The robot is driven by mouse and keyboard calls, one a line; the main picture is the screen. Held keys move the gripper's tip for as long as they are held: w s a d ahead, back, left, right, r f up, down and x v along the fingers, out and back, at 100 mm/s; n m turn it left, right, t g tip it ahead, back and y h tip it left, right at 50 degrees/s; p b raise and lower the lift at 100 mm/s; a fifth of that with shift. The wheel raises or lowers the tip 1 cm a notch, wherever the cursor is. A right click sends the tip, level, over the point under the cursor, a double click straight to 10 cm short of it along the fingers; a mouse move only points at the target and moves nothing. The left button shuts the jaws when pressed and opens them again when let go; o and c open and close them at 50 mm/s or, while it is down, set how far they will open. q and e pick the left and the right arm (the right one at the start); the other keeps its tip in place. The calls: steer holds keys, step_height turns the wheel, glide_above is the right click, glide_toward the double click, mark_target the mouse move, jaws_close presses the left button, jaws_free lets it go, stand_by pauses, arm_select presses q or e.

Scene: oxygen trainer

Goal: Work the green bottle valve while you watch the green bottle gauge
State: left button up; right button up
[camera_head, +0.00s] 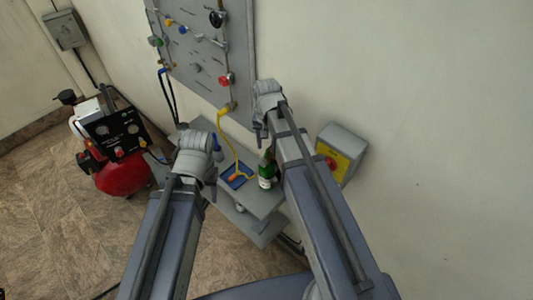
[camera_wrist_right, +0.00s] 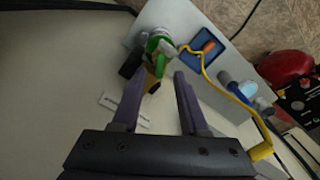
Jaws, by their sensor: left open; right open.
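The green bottle (camera_head: 266,172) stands upright on a grey shelf, with a pale label on its side. In the right wrist view the bottle (camera_wrist_right: 157,42) is seen from above, with a brass-coloured fitting (camera_wrist_right: 152,76) and dark parts at its top. My right gripper (camera_wrist_right: 160,80) is open; the fitting shows beyond and between its fingers, with no clear contact. In the head view my right gripper (camera_head: 262,122) is above the bottle. I cannot make out a gauge face on the bottle. My left gripper (camera_head: 200,130) is left of the bottle, its fingers mostly hidden by its wrist.
A blue tray (camera_head: 227,182) with an orange-ended yellow hose lies left of the bottle. A wall panel (camera_head: 205,90) with coloured knobs is above. A red compressor (camera_head: 122,178) stands at left.

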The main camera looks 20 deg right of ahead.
mark_target(266, 153)
step_height(266, 153, down, 3)
steer(key=shift+r+b, duration=0.15)
steer(key=shift+b, duration=0.7)
arm_select(q)
step_height(266, 153, down, 3)
steer(key=shift+r, duration=0.2)
arm_select(e)
jaws_close()
